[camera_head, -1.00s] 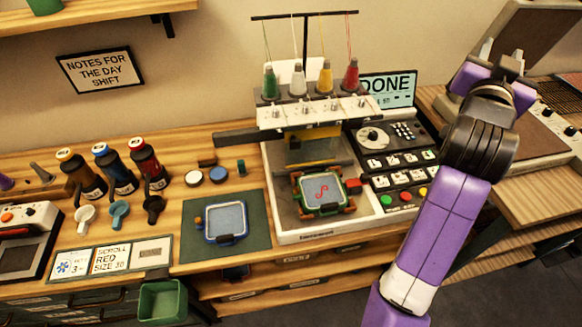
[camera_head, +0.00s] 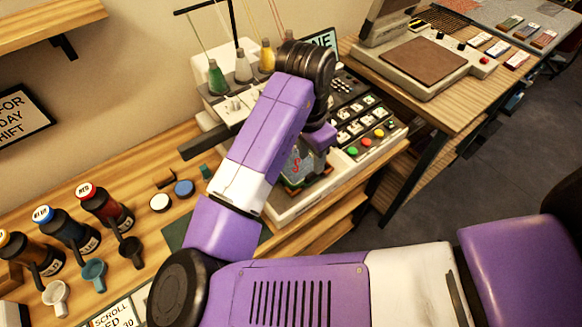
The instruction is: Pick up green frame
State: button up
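The green frame (camera_head: 293,187) sits in the bed of the embroidery machine, with pale cloth and a red stitched mark inside it. My arm covers much of its left and upper part. My gripper (camera_head: 318,138) is over the machine, just above and to the right of the frame. One purple finger shows, and the rest is hidden behind my wrist. I cannot tell whether it is open or shut, or whether it touches the frame.
Thread spools (camera_head: 217,78) stand on the machine top. The button panel (camera_head: 365,125) lies right of my gripper. Bottles (camera_head: 105,208) and small cups (camera_head: 93,272) stand at left. A heat press (camera_head: 425,60) sits on the right-hand table.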

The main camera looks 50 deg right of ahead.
aim_at(309, 176)
notch_tip(309, 176, down, 8)
jog(key=shift+r+p, duration=0.25)
jog(key=shift+p, duration=0.35)
jog(key=shift+c, duration=0.2)
grip_shut()
